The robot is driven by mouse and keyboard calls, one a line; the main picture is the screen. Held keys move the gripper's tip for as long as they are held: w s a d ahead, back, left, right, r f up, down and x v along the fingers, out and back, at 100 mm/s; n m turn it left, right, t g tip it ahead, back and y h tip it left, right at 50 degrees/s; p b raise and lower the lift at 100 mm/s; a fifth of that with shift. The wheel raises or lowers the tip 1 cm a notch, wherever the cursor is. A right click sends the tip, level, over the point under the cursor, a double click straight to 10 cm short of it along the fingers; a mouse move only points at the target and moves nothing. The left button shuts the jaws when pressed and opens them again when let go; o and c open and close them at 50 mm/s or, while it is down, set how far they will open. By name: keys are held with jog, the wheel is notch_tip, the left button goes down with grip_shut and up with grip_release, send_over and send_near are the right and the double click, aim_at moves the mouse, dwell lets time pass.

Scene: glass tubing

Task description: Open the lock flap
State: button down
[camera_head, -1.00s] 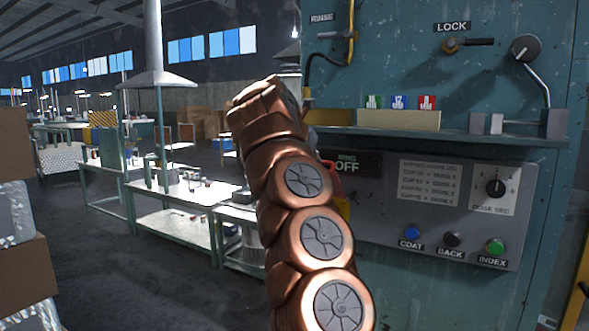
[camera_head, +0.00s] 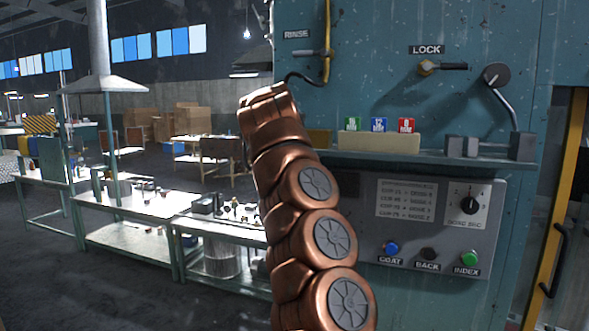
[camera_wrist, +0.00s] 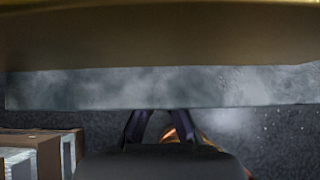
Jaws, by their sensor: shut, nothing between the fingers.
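Under the LOCK label (camera_head: 426,49) on the teal machine, a small brass fitting with a black lever (camera_head: 441,68) points right in the head view. I cannot pick out a flap for certain. My gripper (camera_wrist: 159,118) shows at the bottom of the wrist view as two dark fingers; it is shut and empty. A grey strip and a blurred brown-gold surface (camera_wrist: 160,35) lie beyond the fingers, and I cannot tell what they belong to. In the head view my copper arm rises in front of the machine's left part, and the gripper is not visible there.
A shelf (camera_head: 345,157) with coloured labelled blocks crosses the machine. Below it is a panel with COAT, BACK and INDEX buttons (camera_head: 428,255). A yellow-framed opening with a black handle (camera_head: 556,262) stands at right. Workbenches (camera_head: 130,240) stand left. Cardboard boxes (camera_wrist: 40,150) show in the wrist view.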

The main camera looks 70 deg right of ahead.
dwell(0.5)
jog(key=v, duration=1.2)
jog(key=shift+w, duration=0.1)
dwell(0.4)
jog(key=shift+r, duration=0.1)
